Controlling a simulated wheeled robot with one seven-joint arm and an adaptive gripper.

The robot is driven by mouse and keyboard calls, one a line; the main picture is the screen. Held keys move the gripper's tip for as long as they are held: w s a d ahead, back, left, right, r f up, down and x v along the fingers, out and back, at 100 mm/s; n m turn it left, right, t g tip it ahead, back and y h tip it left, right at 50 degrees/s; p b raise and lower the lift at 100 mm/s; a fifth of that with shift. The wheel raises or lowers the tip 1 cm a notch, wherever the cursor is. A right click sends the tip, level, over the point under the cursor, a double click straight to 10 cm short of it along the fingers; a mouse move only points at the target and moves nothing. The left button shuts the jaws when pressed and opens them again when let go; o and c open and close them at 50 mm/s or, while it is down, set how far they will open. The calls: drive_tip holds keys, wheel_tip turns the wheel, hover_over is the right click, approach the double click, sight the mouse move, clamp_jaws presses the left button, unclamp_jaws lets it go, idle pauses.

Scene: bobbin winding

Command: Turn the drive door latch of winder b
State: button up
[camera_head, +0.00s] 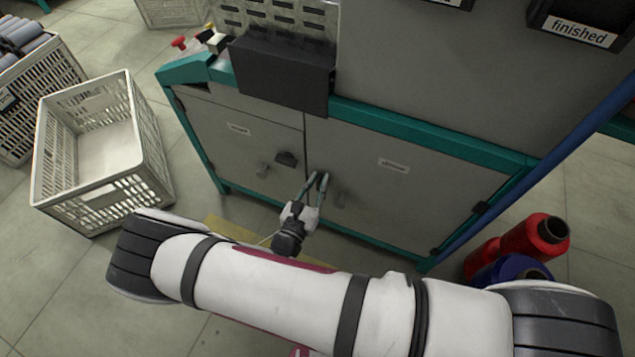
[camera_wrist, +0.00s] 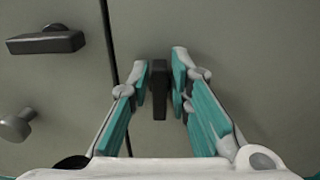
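The winder cabinet has two grey doors. My gripper (camera_head: 319,175) is in front of this door. In the wrist view its teal fingers (camera_wrist: 159,78) are open, one on each side of the latch, with narrow gaps. The left door (camera_head: 235,135) has its own latch (camera_wrist: 45,43), lying horizontal.
The left door's knob (camera_wrist: 17,125) sticks out below its latch. A dark box (camera_head: 283,75) hangs at the worktop edge above. An empty white crate (camera_head: 105,190) stands on the floor at left. Red and blue spools (camera_head: 520,245) stand at the cabinet's right foot.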

clamp_jaws()
drive_tip(key=shift+n, duration=0.3)
drive_tip(key=n, duration=0.5)
drive_tip(key=a+f+n+b, duration=0.1)
drive_tip(key=n, duration=0.5)
drive_tip(key=f+n, duration=0.1)
drive_tip(key=n, duration=0.5)
drive_tip(key=shift+w+a+b, duration=0.3)
drive_tip(key=shift+a+b, duration=0.05)
drive_tip(key=shift+a, duration=0.05)
drive_tip(key=shift+n, duration=0.3)
drive_tip(key=o, duration=0.6)
unclamp_jaws()
